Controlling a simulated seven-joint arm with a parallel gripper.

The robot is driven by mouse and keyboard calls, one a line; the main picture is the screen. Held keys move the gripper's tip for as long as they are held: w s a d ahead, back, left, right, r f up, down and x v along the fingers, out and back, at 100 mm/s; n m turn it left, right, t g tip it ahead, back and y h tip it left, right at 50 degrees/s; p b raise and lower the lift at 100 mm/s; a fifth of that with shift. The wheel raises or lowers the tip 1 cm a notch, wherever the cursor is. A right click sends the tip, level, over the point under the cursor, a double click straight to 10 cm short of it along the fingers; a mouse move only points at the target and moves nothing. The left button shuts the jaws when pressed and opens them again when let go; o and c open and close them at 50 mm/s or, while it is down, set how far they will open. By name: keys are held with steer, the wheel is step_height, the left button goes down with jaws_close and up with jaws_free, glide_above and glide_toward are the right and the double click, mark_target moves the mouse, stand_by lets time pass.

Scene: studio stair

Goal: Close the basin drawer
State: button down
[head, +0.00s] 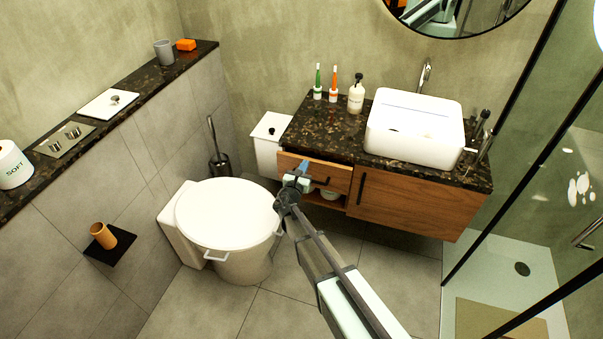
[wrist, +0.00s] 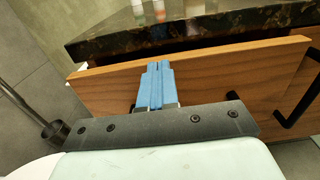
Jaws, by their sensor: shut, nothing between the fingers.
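The basin drawer (head: 338,176) is the small wooden drawer at the left of the vanity, under the dark stone counter. Its front stands out from the cabinet, with a gap behind its top edge, so it is partly open. In the wrist view the wooden drawer front (wrist: 215,75) fills the middle, tilted, with the counter above it. My gripper (head: 303,166) is in front of the drawer's left part. Its blue fingers (wrist: 156,78) are together and empty, overlapping the drawer front; I cannot tell whether they touch it. The drawer's dark handle is partly hidden behind my gripper.
A wooden cabinet door (head: 410,205) with a dark handle (head: 361,188) adjoins the drawer on the right. A white basin (head: 415,128) sits on the counter (head: 320,132). The toilet (head: 228,212) stands at left, with a toilet brush (head: 217,160) behind it. Floor is open before the vanity.

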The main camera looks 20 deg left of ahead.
stand_by(0.5)
steer(key=s, duration=1.3)
glide_toward(299, 161)
steer(key=w, duration=0.7)
steer(key=shift+w, duration=0.1)
stand_by(0.3)
steer(key=w, duration=0.4)
steer(key=shift+f, duration=0.1)
steer(key=s, duration=1.4)
steer(key=shift+s, duration=0.35)
